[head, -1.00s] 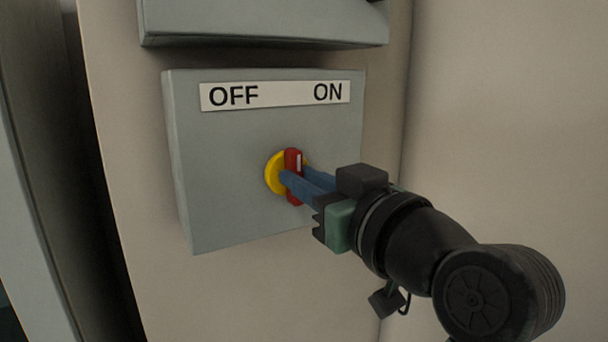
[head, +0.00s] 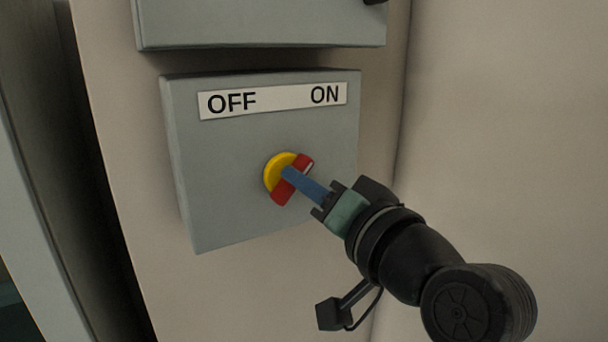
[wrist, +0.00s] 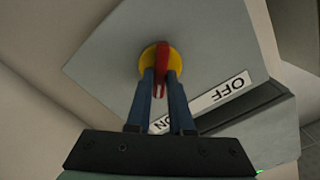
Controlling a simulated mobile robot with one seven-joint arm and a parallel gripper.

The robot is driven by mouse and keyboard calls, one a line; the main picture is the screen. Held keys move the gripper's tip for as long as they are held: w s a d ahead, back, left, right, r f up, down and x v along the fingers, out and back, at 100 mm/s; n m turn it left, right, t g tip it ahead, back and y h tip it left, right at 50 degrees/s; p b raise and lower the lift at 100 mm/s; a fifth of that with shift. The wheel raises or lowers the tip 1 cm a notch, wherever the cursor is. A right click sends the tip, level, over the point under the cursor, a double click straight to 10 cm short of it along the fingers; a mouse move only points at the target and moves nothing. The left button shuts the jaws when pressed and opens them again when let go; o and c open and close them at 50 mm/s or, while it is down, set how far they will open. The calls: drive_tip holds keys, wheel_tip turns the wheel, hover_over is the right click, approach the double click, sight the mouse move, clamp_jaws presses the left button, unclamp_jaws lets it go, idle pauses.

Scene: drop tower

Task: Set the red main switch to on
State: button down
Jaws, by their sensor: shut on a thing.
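The red main switch (head: 280,190) is a red handle on a yellow round base (head: 276,168), on the front of a grey box. In the head view the handle is tilted, its white-marked upper end leaning right toward the ON side of the label (head: 325,95). My gripper (head: 290,177) is shut on the handle, its blue fingers on either side of it. In the wrist view the red handle (wrist: 161,62) sits between the two fingertips, with the yellow base behind it.
The grey switch box (head: 225,205) hangs on a beige wall panel (head: 500,130). Another grey box (head: 260,22) is close above it. A dark gap (head: 95,200) runs down the left side. The space right of the box is clear.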

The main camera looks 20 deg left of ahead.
drive_tip(key=shift+m, duration=0.3)
idle(0.4)
drive_tip(key=c, duration=0.8)
unclamp_jaws()
drive_tip(key=shift+d, duration=0.15)
drive_tip(key=b+v, duration=0.5)
drive_tip(key=v, duration=0.7)
drive_tip(key=shift+s+d, duration=0.25)
drive_tip(key=shift+s, duration=0.1)
